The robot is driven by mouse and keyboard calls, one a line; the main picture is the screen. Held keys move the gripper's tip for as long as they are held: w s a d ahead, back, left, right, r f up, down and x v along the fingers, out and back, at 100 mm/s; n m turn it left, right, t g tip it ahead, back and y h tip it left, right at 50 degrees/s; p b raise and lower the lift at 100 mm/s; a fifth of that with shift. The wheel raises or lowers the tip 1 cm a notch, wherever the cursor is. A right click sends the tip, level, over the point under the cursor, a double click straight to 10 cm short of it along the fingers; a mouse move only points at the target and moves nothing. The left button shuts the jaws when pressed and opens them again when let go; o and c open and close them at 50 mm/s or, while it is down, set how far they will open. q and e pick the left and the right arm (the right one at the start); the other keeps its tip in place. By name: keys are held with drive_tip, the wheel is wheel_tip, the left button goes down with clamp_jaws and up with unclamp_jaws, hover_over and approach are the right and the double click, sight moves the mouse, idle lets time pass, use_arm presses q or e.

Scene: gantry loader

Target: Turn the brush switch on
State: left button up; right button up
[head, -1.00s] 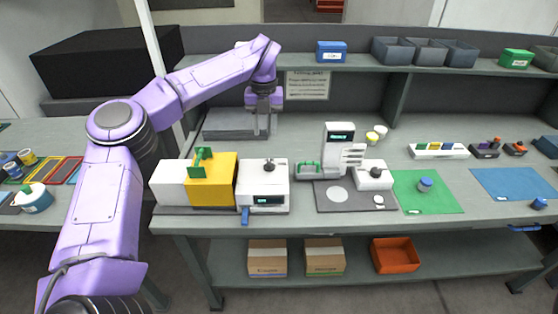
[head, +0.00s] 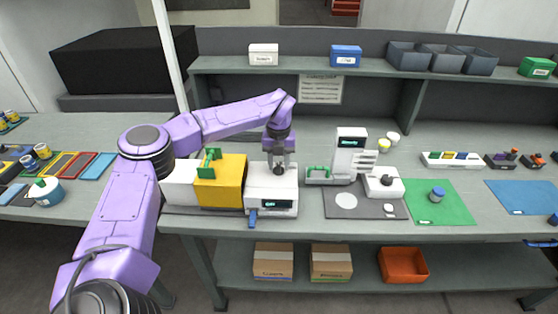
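A white box with a small dark display and a black knob (head: 279,171) on top stands at the front of the bench. A blue lever (head: 252,218) sticks out at its lower front. I see no readable label naming the brush switch on either. My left gripper (head: 279,166) points down over the white box (head: 260,200), with its fingers apart on either side of the black knob. I cannot tell whether they touch it. My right gripper is not in view.
A yellow block (head: 222,188) with a green handle sits just left of the white box. A white device (head: 351,150) with a display and a second black-knobbed box (head: 384,183) stand to the right. A green mat (head: 440,212) lies further right.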

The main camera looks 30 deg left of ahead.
use_arm(q)
clamp_jaws()
drive_tip(key=shift+m, duration=0.3)
drive_tip(key=m, duration=0.4)
drive_tip(key=shift+r+m, duration=0.1)
drive_tip(key=shift+m, duration=0.2)
drive_tip(key=m, duration=0.3)
drive_tip(key=shift+m, duration=0.3)
drive_tip(key=shift+m+p, duration=0.45)
drive_tip(key=shift+m, duration=1.35)
unclamp_jaws()
